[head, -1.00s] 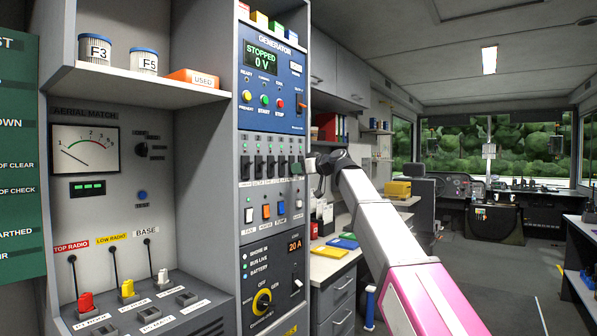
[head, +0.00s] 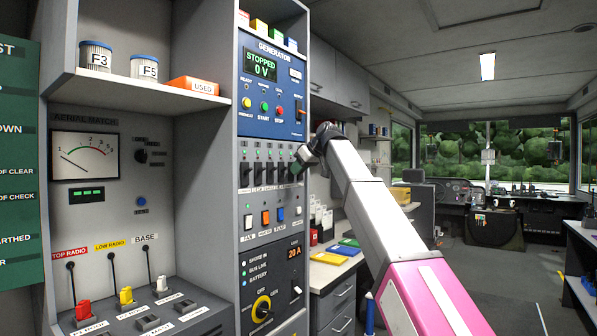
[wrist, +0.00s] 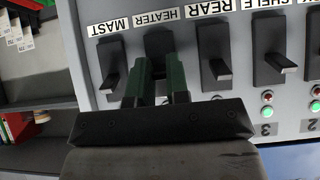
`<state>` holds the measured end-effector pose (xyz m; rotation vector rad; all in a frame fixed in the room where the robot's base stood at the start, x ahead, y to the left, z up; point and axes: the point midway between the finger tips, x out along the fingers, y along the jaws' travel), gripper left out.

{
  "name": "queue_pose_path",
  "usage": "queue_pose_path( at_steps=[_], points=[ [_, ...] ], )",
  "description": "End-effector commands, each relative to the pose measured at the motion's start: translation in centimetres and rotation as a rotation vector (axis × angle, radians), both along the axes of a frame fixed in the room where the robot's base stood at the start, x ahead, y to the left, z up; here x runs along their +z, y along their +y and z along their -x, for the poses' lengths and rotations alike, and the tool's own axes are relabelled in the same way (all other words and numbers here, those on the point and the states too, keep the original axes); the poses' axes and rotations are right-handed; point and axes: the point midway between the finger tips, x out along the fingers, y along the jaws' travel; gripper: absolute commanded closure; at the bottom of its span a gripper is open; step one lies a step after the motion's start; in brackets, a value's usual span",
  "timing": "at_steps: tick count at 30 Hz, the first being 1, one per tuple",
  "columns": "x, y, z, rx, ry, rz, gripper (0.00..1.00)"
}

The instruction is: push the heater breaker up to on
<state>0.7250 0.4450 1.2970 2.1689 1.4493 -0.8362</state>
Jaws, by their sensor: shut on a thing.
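The heater breaker (wrist: 158,42) is a dark switch beside the HEATER label (wrist: 183,13) in the wrist view, between the mast breaker (wrist: 112,65) and the rear breaker (wrist: 214,60). My gripper (wrist: 160,65) has its green fingers closed on the heater breaker's lever. The fingers and gripper body hide the lever's tip, so its exact tilt cannot be told. In the head view my gripper (head: 297,167) meets the right end of the breaker row (head: 259,173) on the grey panel, with my wrist tilted above it.
The generator panel (head: 272,85) above reads STOPPED, 0 V. More breakers (wrist: 275,62) with small red and green lights stand close to the right in the wrist view.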

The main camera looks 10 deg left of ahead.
Motion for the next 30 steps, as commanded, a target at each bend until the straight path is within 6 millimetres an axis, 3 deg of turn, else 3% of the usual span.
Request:
queue_pose_path(
  at_steps=[13, 14, 15, 16, 25, 30],
  points=[
    [0.1, 0.0, 0.0, 0.0, 0.003, 0.008, 1.0],
    [0.1, 0.0, 0.0, 0.0, 0.003, 0.008, 0.78],
    [0.1, 0.0, 0.0, 0.0, 0.003, 0.008, 0.65],
    [0.1, 0.0, 0.0, 0.0, 0.003, 0.008, 0.58],
    [0.1, -0.1, 0.0, 0.0, 0.003, 0.008, 0.58],
    [1.2, -1.2, 0.5, -0.001, 0.002, 0.008, 0.58]
  ],
)
